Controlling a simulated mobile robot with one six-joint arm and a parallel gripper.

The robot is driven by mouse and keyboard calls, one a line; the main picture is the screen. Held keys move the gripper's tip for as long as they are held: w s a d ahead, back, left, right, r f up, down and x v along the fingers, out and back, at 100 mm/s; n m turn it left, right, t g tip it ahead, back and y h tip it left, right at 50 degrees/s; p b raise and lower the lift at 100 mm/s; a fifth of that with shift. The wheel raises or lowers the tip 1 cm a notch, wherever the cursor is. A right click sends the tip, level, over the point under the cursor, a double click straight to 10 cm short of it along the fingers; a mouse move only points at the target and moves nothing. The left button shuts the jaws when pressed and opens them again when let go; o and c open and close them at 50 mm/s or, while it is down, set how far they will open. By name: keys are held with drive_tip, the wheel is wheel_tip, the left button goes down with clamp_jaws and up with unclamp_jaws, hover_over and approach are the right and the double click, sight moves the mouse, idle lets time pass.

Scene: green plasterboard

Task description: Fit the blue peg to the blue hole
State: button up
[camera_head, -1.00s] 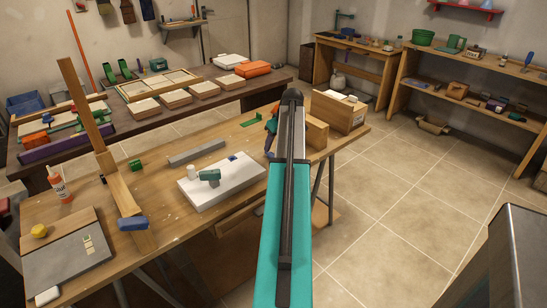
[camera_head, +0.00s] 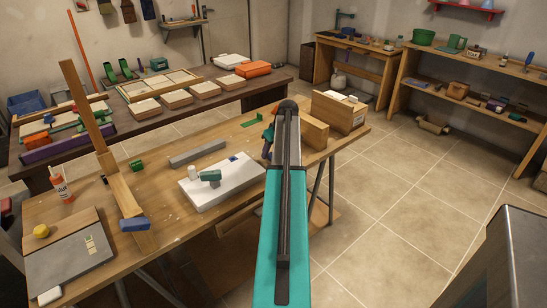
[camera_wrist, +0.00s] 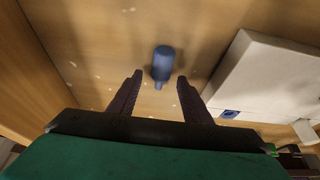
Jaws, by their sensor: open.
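A blue peg (camera_wrist: 163,62) stands out against the wooden tabletop in the wrist view. It lies between and slightly beyond the fingertips of my gripper (camera_wrist: 159,77), which is open with gaps on both sides. The white block (camera_wrist: 262,75) is to the right, with the blue hole (camera_wrist: 229,114) near its lower edge. In the head view the white block (camera_head: 225,190) lies on the workbench, and the blue hole (camera_head: 232,158) shows near its far edge. My arm hides the peg and the fingertips there.
A teal part (camera_head: 210,176) and a white cylinder (camera_head: 191,172) are at the white block. A grey bar (camera_head: 197,153) lies behind it. A wooden block (camera_head: 314,134) and a wooden box (camera_head: 340,112) stand right of my arm on the workbench (camera_head: 180,230).

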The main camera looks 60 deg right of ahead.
drive_tip(key=shift+w+f, duration=0.15)
drive_tip(key=shift+f, duration=0.3)
drive_tip(key=c, duration=1.1)
